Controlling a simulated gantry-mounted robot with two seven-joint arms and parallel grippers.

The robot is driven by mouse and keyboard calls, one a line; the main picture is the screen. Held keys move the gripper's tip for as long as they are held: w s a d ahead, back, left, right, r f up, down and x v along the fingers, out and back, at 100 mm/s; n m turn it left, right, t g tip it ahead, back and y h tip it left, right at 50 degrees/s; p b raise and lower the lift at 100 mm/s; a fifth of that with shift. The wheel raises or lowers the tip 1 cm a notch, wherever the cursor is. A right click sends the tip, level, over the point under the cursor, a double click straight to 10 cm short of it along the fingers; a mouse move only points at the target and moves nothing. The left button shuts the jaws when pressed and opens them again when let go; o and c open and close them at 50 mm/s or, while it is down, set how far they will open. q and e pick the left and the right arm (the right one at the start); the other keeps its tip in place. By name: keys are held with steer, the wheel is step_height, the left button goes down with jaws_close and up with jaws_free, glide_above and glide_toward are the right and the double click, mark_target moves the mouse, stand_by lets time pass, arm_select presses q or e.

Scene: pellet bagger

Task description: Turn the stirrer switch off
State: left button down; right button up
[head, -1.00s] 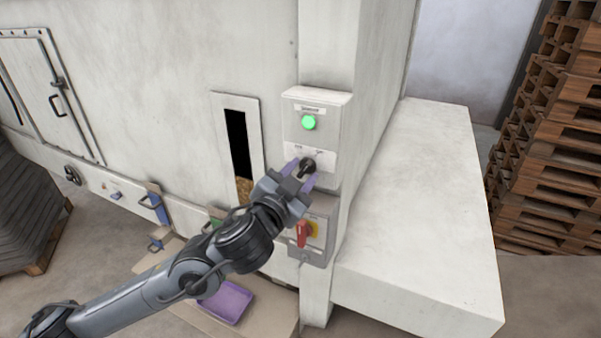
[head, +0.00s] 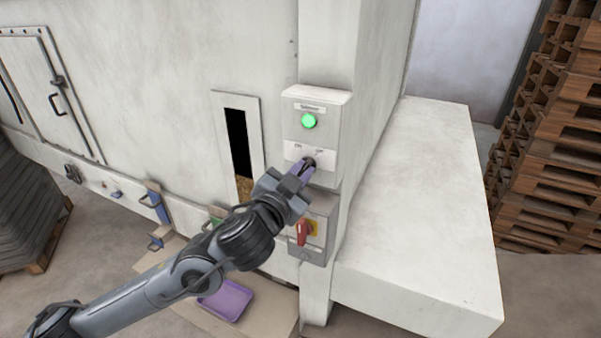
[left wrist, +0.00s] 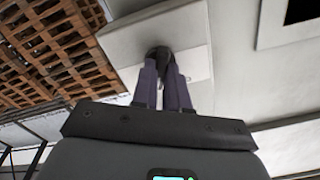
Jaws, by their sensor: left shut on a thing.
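The stirrer switch is a dark rotary knob (head: 309,162) on the lower part of a pale control box (head: 331,115) on the machine's column. A green lamp (head: 309,121) glows above it. My left gripper (head: 304,168) is shut on the knob, its purple fingers on either side of it and hiding part of it. In the left wrist view the two fingers (left wrist: 162,75) close on the dark knob (left wrist: 159,54). Which mark the knob points at cannot be told. My right gripper is not in view.
A white block (head: 415,210) juts out at the right. Pallets (head: 550,140) are stacked further right. A purple tray (head: 226,301) lies low, under my left arm.

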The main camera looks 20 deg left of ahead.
arm_select(q)
steer(key=shift+n, duration=0.3)
steer(key=shift+n+p, duration=0.4)
steer(key=shift+n, duration=0.5)
steer(key=n+p, duration=0.1)
steer(key=n, duration=0.1)
steer(key=shift+n, duration=0.4)
steer(key=shift+a+n+p, duration=0.15)
steer(key=shift+n+p, duration=2.15)
steer(key=shift+n, duration=0.9)
steer(key=shift+f, duration=0.1)
steer(key=c, duration=1.1)
jaws_free()
steer(key=shift+c, duration=0.2)
steer(key=shift+s, duration=0.1)
